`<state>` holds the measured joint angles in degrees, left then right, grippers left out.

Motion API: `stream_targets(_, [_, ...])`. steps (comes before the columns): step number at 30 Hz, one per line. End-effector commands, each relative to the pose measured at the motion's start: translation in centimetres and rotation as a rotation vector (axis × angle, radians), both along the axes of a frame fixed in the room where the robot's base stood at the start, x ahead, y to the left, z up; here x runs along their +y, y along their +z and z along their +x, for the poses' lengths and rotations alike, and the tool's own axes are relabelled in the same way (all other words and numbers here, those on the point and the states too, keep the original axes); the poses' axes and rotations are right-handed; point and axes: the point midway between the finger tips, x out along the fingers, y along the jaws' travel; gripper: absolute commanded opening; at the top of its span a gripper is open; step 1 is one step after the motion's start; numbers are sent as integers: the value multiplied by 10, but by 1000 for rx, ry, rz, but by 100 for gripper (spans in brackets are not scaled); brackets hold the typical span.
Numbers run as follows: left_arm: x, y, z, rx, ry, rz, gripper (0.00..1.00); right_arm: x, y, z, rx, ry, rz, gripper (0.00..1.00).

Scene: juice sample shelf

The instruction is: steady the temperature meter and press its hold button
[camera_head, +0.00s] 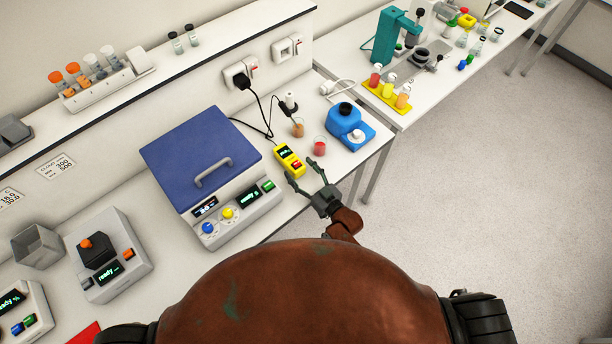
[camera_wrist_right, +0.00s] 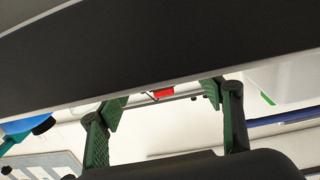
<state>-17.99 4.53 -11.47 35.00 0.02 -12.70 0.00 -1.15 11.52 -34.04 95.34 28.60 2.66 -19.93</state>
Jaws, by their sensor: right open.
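The yellow meter (camera_head: 289,161) lies on the white bench to the right of the blue-lidded unit. It has a small dark display with lit characters and a red button (camera_head: 297,165) at its near end. My right gripper (camera_head: 301,169) is open at the bench's front edge, close to the meter's near right side. In the right wrist view the green fingers (camera_wrist_right: 168,101) are spread. A small red patch shows between them; I cannot tell what it is. My left gripper is not in view.
The blue-lidded unit (camera_head: 199,156) stands left of the meter. A cup of red liquid (camera_head: 319,146), a brown cup (camera_head: 298,128) and a blue device (camera_head: 345,121) stand behind and right of it. A black cable (camera_head: 259,129) runs behind. The bench's right edge is near.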

Motion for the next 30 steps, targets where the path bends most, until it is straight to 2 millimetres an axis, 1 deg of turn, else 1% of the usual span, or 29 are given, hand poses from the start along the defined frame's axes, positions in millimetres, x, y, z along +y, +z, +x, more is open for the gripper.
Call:
stream_targets(1, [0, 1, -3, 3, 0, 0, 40, 4, 1, 6, -1, 0, 0, 61])
stream_targets(3, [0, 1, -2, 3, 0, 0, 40, 8, 1, 13, -1, 1, 1, 61])
stream_targets(6, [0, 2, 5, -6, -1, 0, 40, 13, 0, 18, 1, 1, 1, 61])
stream_targets(12, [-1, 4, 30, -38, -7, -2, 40, 16, 0, 21, 0, 4, 0, 61])
stream_targets(16, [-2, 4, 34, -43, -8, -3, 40, 16, 0, 21, 0, 4, 0, 61])
stream_targets(20, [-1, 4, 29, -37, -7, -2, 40, 16, 0, 21, 0, 4, 0, 53])
stream_targets(27, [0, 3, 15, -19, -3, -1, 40, 16, 0, 21, 0, 4, 0, 36])
stream_targets(30, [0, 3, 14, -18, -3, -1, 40, 16, 0, 21, 1, 4, -1, 29])
